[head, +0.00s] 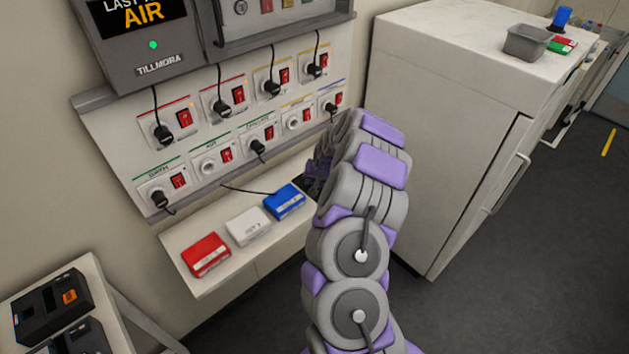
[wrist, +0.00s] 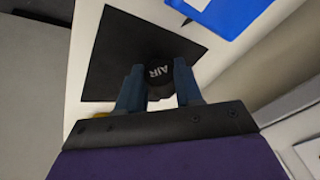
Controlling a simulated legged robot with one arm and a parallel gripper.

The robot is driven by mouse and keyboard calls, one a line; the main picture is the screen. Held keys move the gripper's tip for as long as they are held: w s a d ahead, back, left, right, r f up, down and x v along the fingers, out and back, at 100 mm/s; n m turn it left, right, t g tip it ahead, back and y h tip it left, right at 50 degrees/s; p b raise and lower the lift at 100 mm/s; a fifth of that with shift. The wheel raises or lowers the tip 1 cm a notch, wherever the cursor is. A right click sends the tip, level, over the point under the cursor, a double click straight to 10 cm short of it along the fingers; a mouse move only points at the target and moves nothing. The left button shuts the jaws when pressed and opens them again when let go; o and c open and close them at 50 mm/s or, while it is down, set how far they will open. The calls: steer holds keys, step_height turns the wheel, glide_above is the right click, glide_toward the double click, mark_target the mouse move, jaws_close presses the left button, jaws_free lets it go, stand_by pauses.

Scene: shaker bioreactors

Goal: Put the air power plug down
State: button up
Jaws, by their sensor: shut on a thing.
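The air power plug (wrist: 158,73) is black, with "AIR" in white letters on its end. In the wrist view my gripper (wrist: 157,84) is shut on it, a blue-grey finger on each side. The plug is over a black square pad (wrist: 112,60) on a white shelf; I cannot tell whether it touches the pad.
The shelf (head: 215,272) also holds a red box (head: 206,254), a white box (head: 248,227) and a blue box (head: 284,201). A white cabinet (head: 440,110) stands right of my arm.

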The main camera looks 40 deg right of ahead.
steer(key=shift+f, duration=0.5)
steer(key=o, duration=1.1)
steer(key=shift+c, duration=0.2)
steer(key=shift+r, duration=0.25)
steer(key=p+v, duration=0.3)
steer(key=v, duration=1)
steer(key=shift+w, duration=0.2)
